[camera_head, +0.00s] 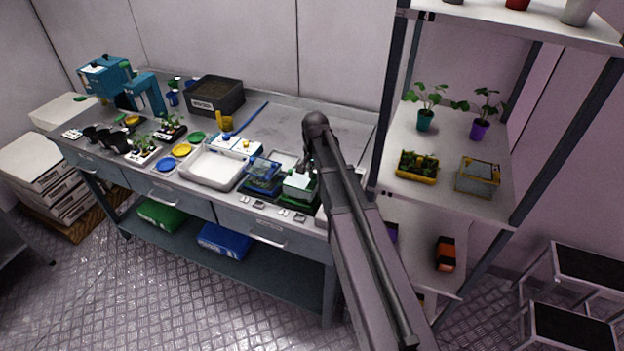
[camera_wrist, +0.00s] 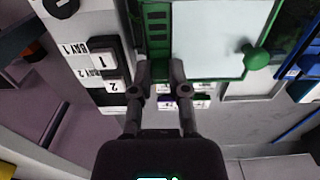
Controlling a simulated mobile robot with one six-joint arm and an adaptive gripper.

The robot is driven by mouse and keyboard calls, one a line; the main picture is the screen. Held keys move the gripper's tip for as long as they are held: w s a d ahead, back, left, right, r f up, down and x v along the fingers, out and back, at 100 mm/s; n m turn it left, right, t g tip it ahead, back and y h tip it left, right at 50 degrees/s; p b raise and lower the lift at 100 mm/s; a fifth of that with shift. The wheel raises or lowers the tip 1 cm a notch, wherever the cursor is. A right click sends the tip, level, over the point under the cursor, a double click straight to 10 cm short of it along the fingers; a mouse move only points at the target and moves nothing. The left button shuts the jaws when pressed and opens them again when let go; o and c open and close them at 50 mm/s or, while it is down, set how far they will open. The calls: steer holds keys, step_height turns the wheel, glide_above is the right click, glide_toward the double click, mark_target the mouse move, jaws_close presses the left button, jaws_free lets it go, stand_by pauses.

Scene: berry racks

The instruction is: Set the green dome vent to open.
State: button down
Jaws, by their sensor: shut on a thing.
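The green dome (camera_head: 298,186) stands near the right end of the bench, with a pale clear top and green edges. In the wrist view its green frame (camera_wrist: 210,78) surrounds the pale panel, with a round green knob (camera_wrist: 257,58) at the right. The green dome vent (camera_wrist: 157,32) is a slotted strip on the left of the panel. My gripper (camera_wrist: 161,72) is at the lower end of this strip, its fingers closed on a small green part of the vent. The fingertips hide most of that part, and I cannot tell the vent's setting. In the head view my arm partly covers the dome.
A blue dome (camera_head: 262,172) stands just left of the green one, then a white tray (camera_head: 214,168). Bay labels with number tiles (camera_wrist: 108,62) lie beside the green dome. A shelf rack (camera_head: 450,150) with plants stands close on the right of my arm.

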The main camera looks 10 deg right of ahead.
steer(key=c, duration=0.6)
jaws_free()
steer(key=shift+s, duration=0.15)
